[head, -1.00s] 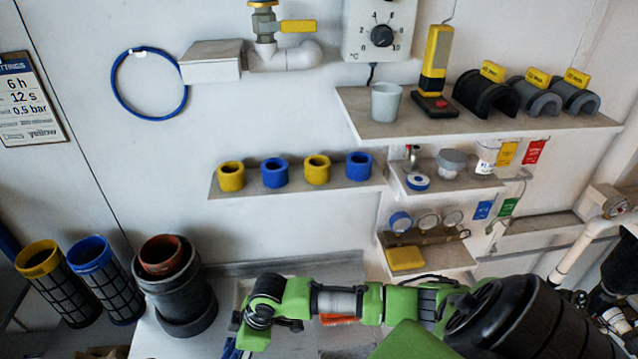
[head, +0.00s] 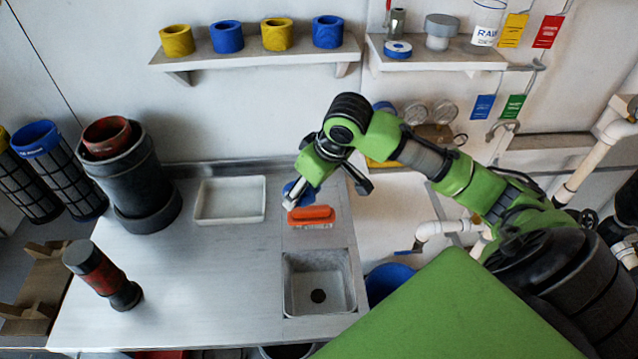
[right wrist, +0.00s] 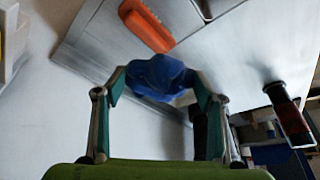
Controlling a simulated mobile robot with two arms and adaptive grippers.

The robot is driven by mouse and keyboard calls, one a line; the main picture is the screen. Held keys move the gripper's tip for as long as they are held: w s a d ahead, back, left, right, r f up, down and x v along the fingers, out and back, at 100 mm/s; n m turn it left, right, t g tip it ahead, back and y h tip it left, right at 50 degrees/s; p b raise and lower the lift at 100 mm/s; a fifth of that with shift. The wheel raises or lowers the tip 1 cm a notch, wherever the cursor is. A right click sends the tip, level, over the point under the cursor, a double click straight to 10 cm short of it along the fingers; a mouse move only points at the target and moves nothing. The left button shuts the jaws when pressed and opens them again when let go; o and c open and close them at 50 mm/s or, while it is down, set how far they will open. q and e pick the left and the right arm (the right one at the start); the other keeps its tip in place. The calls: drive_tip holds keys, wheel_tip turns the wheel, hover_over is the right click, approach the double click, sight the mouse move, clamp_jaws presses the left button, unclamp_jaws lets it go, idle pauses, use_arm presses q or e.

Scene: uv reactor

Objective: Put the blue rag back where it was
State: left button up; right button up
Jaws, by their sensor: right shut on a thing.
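The blue rag (head: 298,191) is a crumpled bundle in my right gripper (head: 296,197). In the right wrist view the rag (right wrist: 158,74) sits between the two fingers of my right gripper (right wrist: 160,82), which are shut on it. In the head view the gripper is over the back part of the counter, by the orange brush (head: 311,215). The gripper hides part of the rag, and I cannot tell whether the rag touches the counter. My left gripper is not in view.
The counter (head: 200,270) holds a white tray (head: 230,200), a sink (head: 318,283), a black-and-red cylinder (head: 103,275) and a large dark pot (head: 135,180). A shelf (head: 255,58) with yellow and blue rings is above. The counter's middle is clear.

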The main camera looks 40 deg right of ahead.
drive_tip(key=w+d+f, duration=0.2)
drive_tip(key=w+f, duration=0.1)
drive_tip(key=w+d+f+p, duration=0.1)
drive_tip(key=w+d+f, duration=0.4)
drive_tip(key=w+d, duration=0.1)
drive_tip(key=shift+w+d+f+p, duration=0.1)
drive_tip(key=shift+w+f+p, duration=0.2)
drive_tip(key=shift+f+p, duration=0.1)
drive_tip(key=shift+w+d+f, duration=0.2)
drive_tip(key=shift+w+f, duration=0.05)
drive_tip(key=shift+f, duration=0.1)
drive_tip(key=shift+d+f, duration=0.1)
drive_tip(key=shift+f, duration=1.55)
drive_tip(key=o, duration=0.7)
drive_tip(key=shift+f, duration=0.15)
drive_tip(key=o, duration=0.4)
drive_tip(key=shift+o, duration=0.2)
